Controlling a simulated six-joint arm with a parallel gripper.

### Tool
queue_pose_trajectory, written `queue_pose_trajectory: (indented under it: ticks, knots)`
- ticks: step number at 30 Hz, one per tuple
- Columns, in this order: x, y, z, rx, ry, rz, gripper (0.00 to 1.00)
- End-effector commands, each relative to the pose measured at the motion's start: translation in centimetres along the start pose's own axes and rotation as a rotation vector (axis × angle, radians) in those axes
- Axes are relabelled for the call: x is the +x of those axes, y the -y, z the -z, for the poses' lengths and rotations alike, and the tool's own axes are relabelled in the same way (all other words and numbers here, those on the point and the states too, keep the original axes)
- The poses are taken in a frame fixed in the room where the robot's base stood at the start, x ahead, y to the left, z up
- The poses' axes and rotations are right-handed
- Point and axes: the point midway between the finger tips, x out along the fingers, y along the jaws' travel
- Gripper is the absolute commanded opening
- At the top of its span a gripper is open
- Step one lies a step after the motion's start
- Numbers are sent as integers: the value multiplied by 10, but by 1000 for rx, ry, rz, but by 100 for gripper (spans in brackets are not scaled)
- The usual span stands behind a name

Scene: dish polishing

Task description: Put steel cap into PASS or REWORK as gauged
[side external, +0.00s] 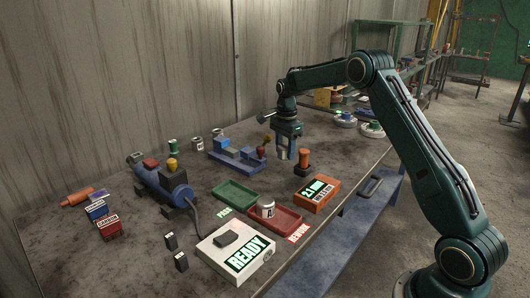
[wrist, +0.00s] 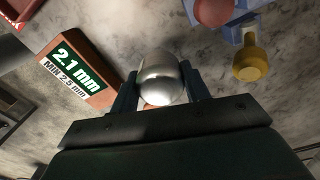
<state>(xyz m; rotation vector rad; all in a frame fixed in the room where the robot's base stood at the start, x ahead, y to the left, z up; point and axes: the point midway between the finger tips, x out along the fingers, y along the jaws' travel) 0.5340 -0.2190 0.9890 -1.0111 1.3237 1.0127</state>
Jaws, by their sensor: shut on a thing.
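My gripper (side external: 286,151) is shut on the steel cap (wrist: 161,76), a shiny rounded piece held between the two fingers in the wrist view. In the side view the cap hangs above the table, close to the left of the orange-topped gauge post (side external: 304,159). The orange readout box (side external: 317,195) shows 2.1 mm; in the wrist view its face (wrist: 74,62) also reads MIN 2.5 mm. The green tray (side external: 233,193) has a PASS label by it. The red tray (side external: 288,221) has a REWORK label, and a metal can-like piece (side external: 267,209) stands at its left end.
A white box (side external: 235,254) displays READY at the front. A blue polishing machine (side external: 163,184) stands at the left with a cable. A blue fixture (side external: 237,158) lies behind the trays. Small labelled blocks stand at the far left. Bare table (side external: 110,242) lies at the front left.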

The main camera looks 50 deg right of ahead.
Motion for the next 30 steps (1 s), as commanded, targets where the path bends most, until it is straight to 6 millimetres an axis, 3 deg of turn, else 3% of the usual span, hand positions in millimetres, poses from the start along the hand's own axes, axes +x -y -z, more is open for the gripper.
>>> queue_pose_trajectory:
  ticks: [6, 16, 25, 30]
  knots:
    - [28, 0, 0, 0, 0, 0, 18]
    - [35, 0, 0, 0, 0, 1, 18]
    - [65, 0, 0, 0, 0, 0, 18]
    - [72, 0, 0, 0, 0, 2, 18]
